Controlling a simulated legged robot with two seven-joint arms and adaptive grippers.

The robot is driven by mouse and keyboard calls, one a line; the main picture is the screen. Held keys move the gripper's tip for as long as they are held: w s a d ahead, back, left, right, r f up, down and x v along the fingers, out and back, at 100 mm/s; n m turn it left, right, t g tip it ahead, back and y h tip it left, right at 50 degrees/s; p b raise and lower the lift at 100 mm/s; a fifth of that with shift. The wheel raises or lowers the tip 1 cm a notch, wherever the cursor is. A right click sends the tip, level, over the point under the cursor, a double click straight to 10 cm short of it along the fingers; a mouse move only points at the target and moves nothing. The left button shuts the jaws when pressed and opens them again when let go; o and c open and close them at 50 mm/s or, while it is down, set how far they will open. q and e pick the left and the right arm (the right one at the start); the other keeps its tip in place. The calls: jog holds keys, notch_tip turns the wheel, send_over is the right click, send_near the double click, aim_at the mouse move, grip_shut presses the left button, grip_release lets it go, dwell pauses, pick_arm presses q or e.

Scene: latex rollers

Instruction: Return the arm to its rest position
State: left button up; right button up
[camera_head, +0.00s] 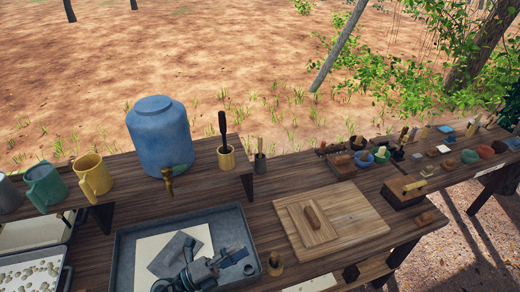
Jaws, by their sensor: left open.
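My left gripper (222,263) shows at the bottom of the head view, over the grey tray (125,249). It is open, and I see nothing held between its fingers. The tray holds a pale board (203,234) with a flat grey piece (174,251) on it, partly hidden by my gripper. A small dark blue piece (249,269) lies near the fingertips; I cannot tell whether they touch. My right gripper is not in view.
A blue dispenser (160,135) with a tap stands behind the tray, beside yellow (92,175) and green (46,186) jugs. A wooden board with a handle (345,215) lies to the right. Small bowls and tools crowd the far right table. A small knob (275,265) stands right of the tray.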

pick_arm(q)
jog(key=w+a+f+n+t+y, duration=0.25)
jog(key=a+n+t+y, duration=0.3)
jog(key=n+y, duration=0.4)
jog(key=w+a+f+n+t+y, duration=0.2)
jog(key=a+f+n+t+y, duration=0.35)
jog(key=n, duration=0.75)
jog(key=s+a+f+n+g+y, duration=0.45)
jog(key=a+f+g, duration=0.2)
jog(key=f, duration=0.35)
jog(key=s+d+f+n+g, duration=0.1)
jog(key=s+f+n+g, duration=0.1)
jog(key=s+f+g, duration=0.45)
jog(key=s+d+f+n+g, duration=0.2)
jog(key=s+f+g, duration=0.2)
jog(key=s+f, duration=0.55)
jog(key=s+f+g, duration=0.1)
jog(key=s+f, duration=0.2)
jog(key=f, duration=1)
jog(key=s+f, duration=0.2)
jog(key=f, duration=1)
jog(key=s+a+f, duration=0.2)
jog(key=s+f, duration=0.5)
jog(key=s, duration=0.1)
jog(key=s+a+f+g, duration=0.1)
jog(key=s+f, duration=0.6)
jog(key=s, duration=0.2)
jog(key=shift+a+f+m, duration=0.3)
jog(key=shift+a+f, duration=0.05)
